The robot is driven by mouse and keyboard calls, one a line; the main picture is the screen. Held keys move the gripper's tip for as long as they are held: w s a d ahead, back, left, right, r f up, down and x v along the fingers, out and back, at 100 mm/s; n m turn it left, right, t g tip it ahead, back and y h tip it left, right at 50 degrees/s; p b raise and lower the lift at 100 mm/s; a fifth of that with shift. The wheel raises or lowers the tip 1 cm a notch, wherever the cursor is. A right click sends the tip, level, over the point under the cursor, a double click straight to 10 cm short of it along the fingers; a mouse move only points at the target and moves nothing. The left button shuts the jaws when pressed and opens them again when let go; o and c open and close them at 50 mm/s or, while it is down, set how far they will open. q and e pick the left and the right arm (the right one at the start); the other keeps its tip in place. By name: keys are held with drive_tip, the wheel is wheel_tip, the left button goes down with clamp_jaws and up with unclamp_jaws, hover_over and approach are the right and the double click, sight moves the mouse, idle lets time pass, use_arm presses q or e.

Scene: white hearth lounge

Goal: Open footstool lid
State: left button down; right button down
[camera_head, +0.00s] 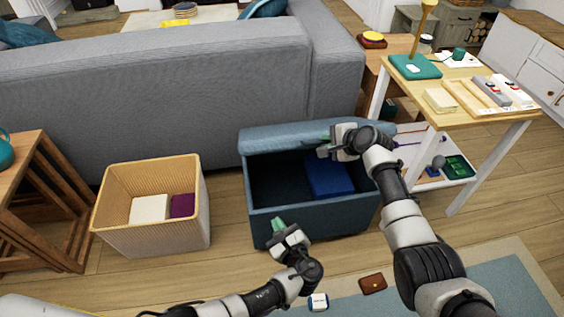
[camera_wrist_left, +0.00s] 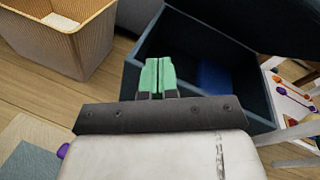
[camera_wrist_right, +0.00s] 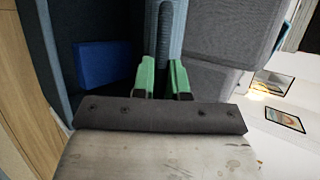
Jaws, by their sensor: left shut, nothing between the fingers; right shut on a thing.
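The dark teal footstool (camera_head: 310,222) stands in front of the grey sofa, with its lid (camera_head: 285,136) raised and tilted back at the hinge side. Its inside is visible and holds a blue item (camera_head: 328,176). My right gripper (camera_head: 326,146) is at the lid; in the right wrist view its green fingers (camera_wrist_right: 164,76) are shut on the lid's edge (camera_wrist_right: 168,35). My left gripper (camera_head: 279,226) is shut and empty, in front of the footstool's front wall. The left wrist view shows its green fingertips (camera_wrist_left: 157,76) together near the footstool's rim.
A woven basket (camera_head: 152,238) with a white and a purple item stands left of the footstool. A wooden side table (camera_head: 45,200) is further left. A white-legged table (camera_head: 455,85) stands right. A brown wallet (camera_head: 373,284) and a small white-and-blue item (camera_head: 318,302) lie in front.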

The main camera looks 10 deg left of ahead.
use_arm(q)
drive_tip(key=w+r+m+t+h, duration=0.1)
drive_tip(key=w+r+m+t, duration=0.1)
drive_tip(key=w, duration=0.6)
drive_tip(key=w+a+r+m+t+h, duration=0.1)
drive_tip(key=w+r+m+t, duration=0.2)
drive_tip(key=w+r+m, duration=0.2)
drive_tip(key=shift+d+x, duration=0.25)
drive_tip(key=shift+x, duration=1.4)
drive_tip(key=shift+w, duration=0.1)
